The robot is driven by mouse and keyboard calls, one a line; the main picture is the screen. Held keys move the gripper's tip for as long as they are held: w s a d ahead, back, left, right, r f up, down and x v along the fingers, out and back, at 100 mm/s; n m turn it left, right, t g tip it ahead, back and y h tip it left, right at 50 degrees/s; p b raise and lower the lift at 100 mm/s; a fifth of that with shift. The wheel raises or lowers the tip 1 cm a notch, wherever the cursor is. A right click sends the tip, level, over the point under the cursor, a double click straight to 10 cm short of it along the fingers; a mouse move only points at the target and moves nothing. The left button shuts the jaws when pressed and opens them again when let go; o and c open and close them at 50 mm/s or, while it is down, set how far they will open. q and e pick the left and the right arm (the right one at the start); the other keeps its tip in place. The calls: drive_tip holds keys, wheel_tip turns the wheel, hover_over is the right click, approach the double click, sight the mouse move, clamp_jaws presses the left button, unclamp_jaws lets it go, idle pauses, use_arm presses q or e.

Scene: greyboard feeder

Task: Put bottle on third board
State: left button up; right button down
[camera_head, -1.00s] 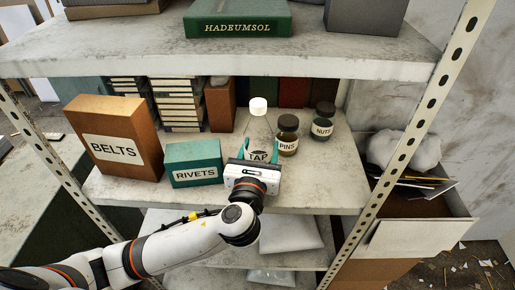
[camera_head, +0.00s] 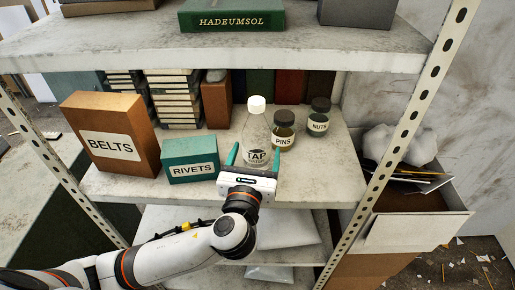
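The clear bottle (camera_head: 257,130) with a white cap and a "TAP" label stands upright on the middle visible board (camera_head: 310,186). It is near the front, right of the rivets box. My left gripper (camera_head: 257,147) reaches in from the front. Its two teal fingers are spread apart at the near side of the bottle, with visible gaps beside the label. The gripper body hides the board just in front of the bottle. My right gripper is not in view.
The green rivets box (camera_head: 191,160) and brown belts box (camera_head: 110,134) stand to the left. Dark pins (camera_head: 283,129) and nuts (camera_head: 318,117) jars stand right of the bottle. An upper board (camera_head: 300,56) overhangs. The board's right front is clear.

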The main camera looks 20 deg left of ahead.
use_arm(q)
drive_tip(key=s+d+b, duration=0.1)
drive_tip(key=s, duration=0.8)
drive_tip(key=shift+s, duration=0.15)
drive_tip(key=shift+d, duration=0.15)
